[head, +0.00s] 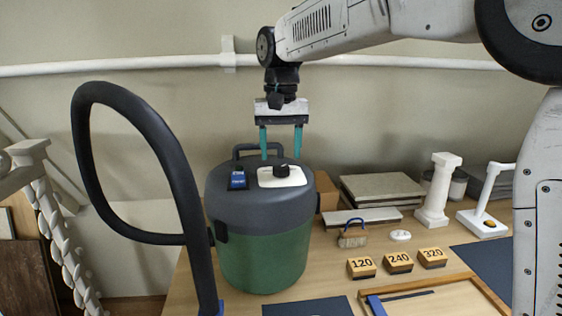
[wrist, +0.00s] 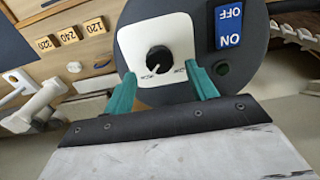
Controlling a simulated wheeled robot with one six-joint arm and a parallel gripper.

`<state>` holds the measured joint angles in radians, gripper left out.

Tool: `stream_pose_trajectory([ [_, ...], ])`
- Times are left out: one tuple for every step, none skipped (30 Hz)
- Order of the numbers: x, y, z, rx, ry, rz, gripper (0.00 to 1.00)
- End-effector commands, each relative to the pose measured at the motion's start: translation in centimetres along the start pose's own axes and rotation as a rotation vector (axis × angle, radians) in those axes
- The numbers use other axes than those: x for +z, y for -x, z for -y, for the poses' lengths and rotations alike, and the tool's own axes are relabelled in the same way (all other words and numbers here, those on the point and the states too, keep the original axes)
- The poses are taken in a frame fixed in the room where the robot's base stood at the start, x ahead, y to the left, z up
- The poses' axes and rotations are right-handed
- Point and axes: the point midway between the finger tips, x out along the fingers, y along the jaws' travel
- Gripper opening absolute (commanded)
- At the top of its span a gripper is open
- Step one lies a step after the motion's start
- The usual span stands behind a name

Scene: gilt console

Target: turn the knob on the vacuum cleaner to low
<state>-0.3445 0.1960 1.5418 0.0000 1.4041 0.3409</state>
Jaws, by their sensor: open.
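The vacuum cleaner (head: 262,240) is a green drum with a dark grey lid, standing on the bench. Its black knob (head: 281,170) sits on a white plate (head: 298,179) on the lid. In the wrist view the knob (wrist: 159,59) shows a pale pointer line toward the lower left, near small markings too small to read. A blue ON/OFF switch (head: 238,180) is beside the plate and also shows in the wrist view (wrist: 229,27). My gripper (head: 281,157) is open and empty, pointing down above the lid. Its teal fingertips (wrist: 160,74) are apart from the knob.
A thick black hose (head: 178,170) loops up at the left of the vacuum. Sanding blocks marked 120 (head: 361,268), 240 (head: 398,263) and 320 (head: 432,258) lie to the right. A white pillar (head: 438,190) and a white lamp-like item (head: 484,215) stand farther right.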

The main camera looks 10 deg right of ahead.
Motion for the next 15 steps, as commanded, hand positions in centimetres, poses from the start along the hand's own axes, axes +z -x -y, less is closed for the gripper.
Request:
stream_pose_trajectory([
  [0.1, -0.9, 0.0, 0.001, 0.000, 0.003, 0.57],
  [0.1, -1.3, -0.1, 0.001, 0.000, 0.002, 0.57],
  [0.0, -1.8, 0.0, 0.001, 0.000, 0.002, 0.57],
  [0.1, -2.2, 0.0, 0.001, 0.000, 0.002, 0.57],
  [0.1, -2.5, -0.1, 0.001, 0.000, 0.001, 0.57],
  [0.0, -2.8, 0.0, 0.000, 0.000, 0.001, 0.57],
  [0.0, -3.0, 0.0, 0.000, 0.000, 0.000, 0.57],
  [0.0, -3.2, 0.0, 0.000, 0.000, 0.000, 0.57],
  [0.0, -3.4, -0.1, 0.000, 0.000, 0.000, 0.57],
  [0.0, -3.4, -0.1, 0.000, 0.000, 0.000, 0.57],
  [0.0, -3.5, -0.1, 0.000, 0.000, 0.000, 0.57],
  [0.0, -3.5, -0.1, 0.000, 0.000, 0.000, 0.57],
  [0.0, -3.5, -0.1, 0.000, 0.000, 0.000, 0.57],
  [0.0, -3.5, -0.1, 0.000, 0.000, -0.001, 0.57],
  [0.0, -3.5, -0.1, 0.000, 0.000, 0.000, 0.57],
])
